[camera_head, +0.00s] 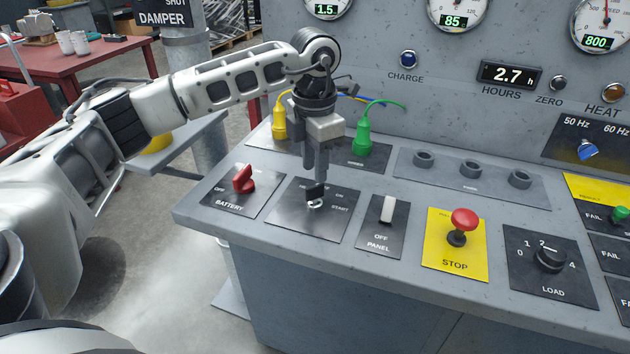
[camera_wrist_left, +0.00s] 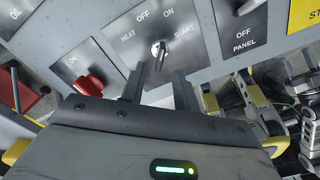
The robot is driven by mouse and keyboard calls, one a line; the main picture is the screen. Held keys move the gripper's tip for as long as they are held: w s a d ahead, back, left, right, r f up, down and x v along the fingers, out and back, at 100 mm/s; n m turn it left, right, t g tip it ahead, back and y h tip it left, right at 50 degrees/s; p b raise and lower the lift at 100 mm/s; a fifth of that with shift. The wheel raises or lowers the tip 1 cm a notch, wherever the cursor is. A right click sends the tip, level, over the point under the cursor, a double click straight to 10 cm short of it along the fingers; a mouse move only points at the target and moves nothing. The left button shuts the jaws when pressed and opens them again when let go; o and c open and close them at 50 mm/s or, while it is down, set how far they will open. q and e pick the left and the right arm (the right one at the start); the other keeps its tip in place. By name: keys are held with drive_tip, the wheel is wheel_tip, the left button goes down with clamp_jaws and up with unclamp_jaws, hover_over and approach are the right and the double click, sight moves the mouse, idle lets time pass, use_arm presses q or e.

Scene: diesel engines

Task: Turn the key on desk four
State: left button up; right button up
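The key (camera_head: 315,204) sits in a grey switch plate (camera_head: 289,217) on the sloping desk, between the battery switch and the panel switch. In the left wrist view the key (camera_wrist_left: 159,50) is a small metal piece in its lock, with HEAT, OFF, ON and START printed around it. My left gripper (camera_head: 316,185) points down at the plate, its tips close above the key and hiding part of it. In the wrist view the two fingers of my left gripper (camera_wrist_left: 158,72) are apart, with the key showing between and beyond the tips. I cannot tell whether they touch it. My right gripper is not in view.
A red battery knob (camera_head: 243,179) stands left of the plate; a white panel switch (camera_head: 388,209) and red stop button (camera_head: 464,221) stand right. Yellow (camera_head: 279,122) and green (camera_head: 362,138) plugs with cables rise behind the gripper. The load knob (camera_head: 550,258) is farther right.

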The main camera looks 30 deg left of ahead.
sight(315, 185)
use_arm(q)
drive_tip(key=shift+f, duration=2.6)
clamp_jaws()
